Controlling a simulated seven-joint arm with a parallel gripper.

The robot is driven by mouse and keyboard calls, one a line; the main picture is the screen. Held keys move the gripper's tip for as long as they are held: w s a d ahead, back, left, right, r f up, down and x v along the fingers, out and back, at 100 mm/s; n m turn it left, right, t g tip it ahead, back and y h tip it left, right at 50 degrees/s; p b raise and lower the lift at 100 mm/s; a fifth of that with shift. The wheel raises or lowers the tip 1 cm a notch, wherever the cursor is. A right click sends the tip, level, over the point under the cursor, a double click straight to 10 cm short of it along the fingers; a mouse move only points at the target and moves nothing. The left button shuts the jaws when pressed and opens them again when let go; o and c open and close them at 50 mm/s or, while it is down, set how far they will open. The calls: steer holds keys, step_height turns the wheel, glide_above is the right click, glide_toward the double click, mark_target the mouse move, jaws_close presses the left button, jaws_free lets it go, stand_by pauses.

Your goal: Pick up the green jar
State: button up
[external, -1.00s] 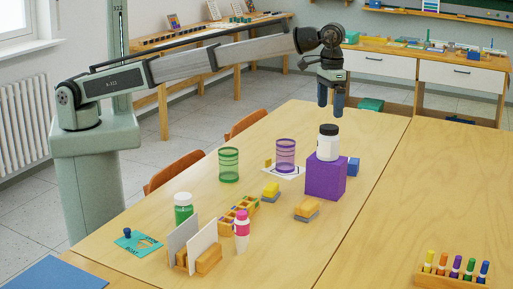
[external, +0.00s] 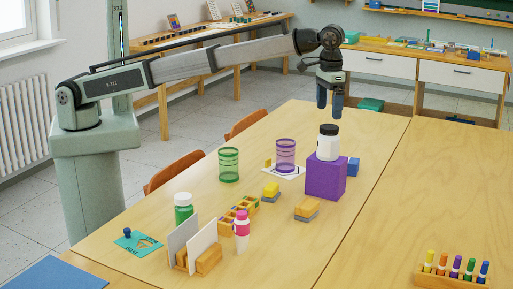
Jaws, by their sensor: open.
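A green jar (external: 183,208) with a white lid stands upright at the near left of the table, partly hidden behind white cards in a wooden holder. My gripper (external: 329,102) points down high over the far part of the table, above and slightly behind a white jar with a black lid (external: 328,142). Its two dark fingers are apart with nothing seen between them. It is far to the right of and beyond the green jar.
The white jar stands on a purple block (external: 325,177). Green (external: 228,165) and purple (external: 285,155) mesh cups stand at the middle. The right side is mostly clear.

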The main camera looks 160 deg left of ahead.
steer(key=s+d+f, duration=0.4)
steer(key=s+d, duration=0.2)
steer(key=d, duration=0.3)
steer(key=s+d+f, duration=0.4)
steer(key=s+d, duration=0.3)
steer(key=d, duration=0.1)
steer(key=m, duration=0.6)
glide_toward(230, 165)
steer(key=shift+s+r, duration=1.05)
steer(key=shift+s, duration=0.4)
step_height(230, 165, down, 8)
steer(key=shift+f, duration=0.15)
steer(key=shift+a+f, duration=0.25)
steer(key=shift+f, duration=1.1)
steer(key=shift+a+f, duration=0.2)
steer(key=shift+f, duration=1.15)
steer(key=shift+c, duration=0.3)
steer(key=c, duration=1)
steer(key=shift+r, duration=0.1)
